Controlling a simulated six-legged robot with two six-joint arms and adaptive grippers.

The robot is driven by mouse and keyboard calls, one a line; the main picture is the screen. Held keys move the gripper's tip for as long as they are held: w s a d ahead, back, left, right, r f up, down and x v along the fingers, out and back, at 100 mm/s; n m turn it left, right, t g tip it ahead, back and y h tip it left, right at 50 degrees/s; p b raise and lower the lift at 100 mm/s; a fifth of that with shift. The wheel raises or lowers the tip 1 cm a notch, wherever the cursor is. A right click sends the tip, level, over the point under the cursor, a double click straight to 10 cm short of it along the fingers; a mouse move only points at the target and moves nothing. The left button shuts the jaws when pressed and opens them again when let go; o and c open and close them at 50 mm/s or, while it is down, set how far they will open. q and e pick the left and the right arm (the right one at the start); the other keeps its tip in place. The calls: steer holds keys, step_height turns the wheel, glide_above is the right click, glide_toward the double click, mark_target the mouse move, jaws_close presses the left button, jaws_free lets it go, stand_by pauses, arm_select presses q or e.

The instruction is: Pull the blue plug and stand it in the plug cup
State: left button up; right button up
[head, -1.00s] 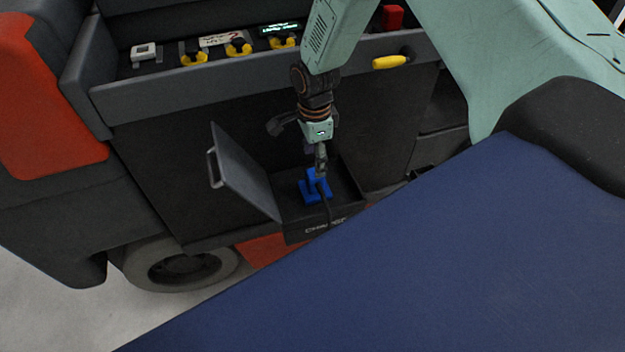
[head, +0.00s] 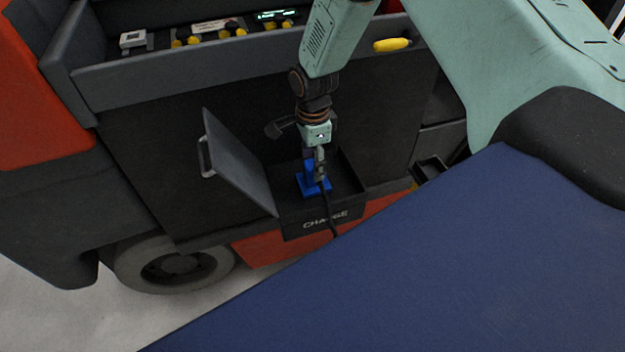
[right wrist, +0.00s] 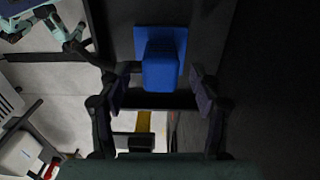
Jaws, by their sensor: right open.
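The blue plug (head: 310,178) sits in the open box marked CHARGE (head: 325,221) on the dark side of the vehicle, with a dark cable hanging over the box's front. My right gripper (head: 318,165) reaches down into the box at the plug. In the right wrist view the blue plug (right wrist: 162,68) stands on its square blue base, between the spread fingers of my right gripper (right wrist: 158,90). Gaps show on both sides, so it is open and not holding the plug. A small black open holder (head: 432,170), perhaps the plug cup, is right of the box. My left gripper is out of view.
The box's hinged lid (head: 238,165) stands open on the left. A ledge above carries yellow knobs (head: 194,40) and a yellow handle (head: 392,45). A large blue surface (head: 430,260) fills the lower right. A wheel (head: 175,265) is below.

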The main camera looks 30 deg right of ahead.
steer(key=f, duration=0.2)
steer(key=f+b, duration=0.1)
steer(key=shift+s+f, duration=0.25)
steer(key=shift+f, duration=0.15)
steer(key=shift+w+f, duration=0.1)
steer(key=shift+f, duration=0.1)
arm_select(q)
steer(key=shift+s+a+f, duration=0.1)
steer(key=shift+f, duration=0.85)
arm_select(e)
steer(key=shift+w+r, duration=0.1)
steer(key=shift+w, duration=0.05)
arm_select(q)
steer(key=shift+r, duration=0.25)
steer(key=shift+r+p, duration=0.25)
steer(key=shift+p, duration=0.15)
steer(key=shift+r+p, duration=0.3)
arm_select(e)
steer(key=shift+d, duration=0.1)
